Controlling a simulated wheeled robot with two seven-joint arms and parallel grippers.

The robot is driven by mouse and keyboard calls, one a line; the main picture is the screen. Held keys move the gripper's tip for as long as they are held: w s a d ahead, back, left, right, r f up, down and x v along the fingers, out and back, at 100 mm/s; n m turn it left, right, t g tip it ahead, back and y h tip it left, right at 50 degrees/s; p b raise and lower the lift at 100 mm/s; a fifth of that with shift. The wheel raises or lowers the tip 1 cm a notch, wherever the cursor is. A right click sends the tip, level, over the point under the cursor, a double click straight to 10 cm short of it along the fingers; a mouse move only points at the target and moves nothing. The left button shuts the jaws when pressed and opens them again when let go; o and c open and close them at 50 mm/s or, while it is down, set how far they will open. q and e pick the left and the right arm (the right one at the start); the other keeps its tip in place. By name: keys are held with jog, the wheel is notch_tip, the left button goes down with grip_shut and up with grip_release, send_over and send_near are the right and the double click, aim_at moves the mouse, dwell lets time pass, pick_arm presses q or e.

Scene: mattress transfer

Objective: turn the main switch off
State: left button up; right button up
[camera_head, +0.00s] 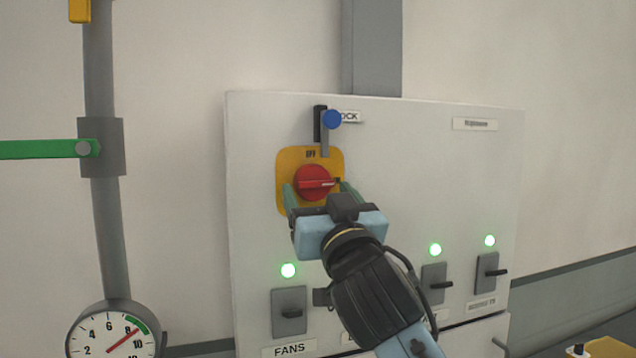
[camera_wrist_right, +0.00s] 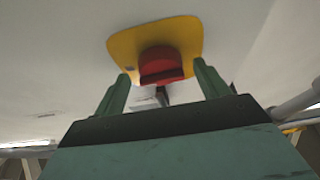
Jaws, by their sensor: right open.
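The main switch is a red rotary knob (camera_head: 313,182) on a yellow plate (camera_head: 288,164) with "OFF" printed above the knob. The knob's raised handle lies roughly level, with its light mark toward the right. My right gripper (camera_head: 320,195) is open in front of the knob, with one green finger on each side. In the right wrist view the knob (camera_wrist_right: 160,65) shows ahead between the two fingertips (camera_wrist_right: 162,80), and I cannot tell if they touch it. A blue-knobbed lock lever (camera_head: 331,119) sits just above the plate. My left gripper is not in view.
The white panel (camera_head: 400,150) holds a FANS switch (camera_head: 289,312) and other small switches (camera_head: 434,283), (camera_head: 487,273) with lit green lamps. A pipe (camera_head: 106,220) with a green lever (camera_head: 40,149) and a gauge (camera_head: 112,335) stand on the left.

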jog(key=shift+w+a+r, duration=0.2)
jog(key=shift+w, duration=0.3)
jog(key=c, duration=1)
jog(key=shift+o, duration=0.2)
